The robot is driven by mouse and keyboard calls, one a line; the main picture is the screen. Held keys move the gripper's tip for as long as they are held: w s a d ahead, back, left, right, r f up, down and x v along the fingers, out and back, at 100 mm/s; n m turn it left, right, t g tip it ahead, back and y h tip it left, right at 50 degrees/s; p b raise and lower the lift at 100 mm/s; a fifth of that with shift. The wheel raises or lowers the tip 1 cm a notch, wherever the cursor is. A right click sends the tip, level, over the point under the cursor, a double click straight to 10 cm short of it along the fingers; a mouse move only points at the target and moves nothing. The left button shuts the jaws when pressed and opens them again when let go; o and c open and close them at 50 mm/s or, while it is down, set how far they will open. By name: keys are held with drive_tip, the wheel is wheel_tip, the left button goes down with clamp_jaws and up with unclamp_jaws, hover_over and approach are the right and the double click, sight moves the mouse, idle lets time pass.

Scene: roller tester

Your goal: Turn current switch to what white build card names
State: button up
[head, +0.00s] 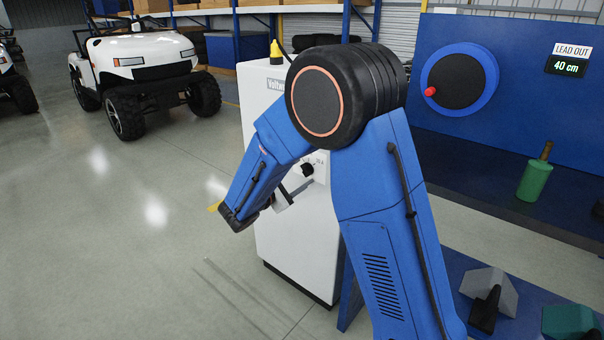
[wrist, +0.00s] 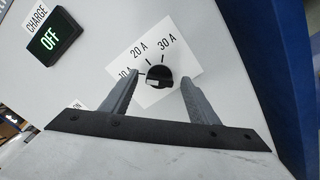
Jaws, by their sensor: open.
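The current switch is a black round knob (wrist: 158,76) on a white label plate marked 10 A, 20 A and 30 A. A pale mark shows on its lower left side; I cannot tell surely which value it points to. The knob also shows in the head view (head: 307,170), on the white charger cabinet (head: 262,110), partly behind my arm. My gripper (wrist: 158,78) is open, its two grey fingers on either side of the knob, with gaps visible. In the head view, my gripper (head: 284,194) is beside the cabinet front. I cannot make out a white build card in either view.
A CHARGE display (wrist: 52,40) reads OFF. A blue panel at right bears a crank wheel (head: 459,80) with a red knob and a LEAD OUT display (head: 566,66) reading 40 cm.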

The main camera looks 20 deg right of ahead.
drive_tip(key=shift+w+d, duration=0.4)
drive_tip(key=shift+d, duration=0.2)
drive_tip(key=shift+c, duration=0.3)
drive_tip(key=c, duration=1)
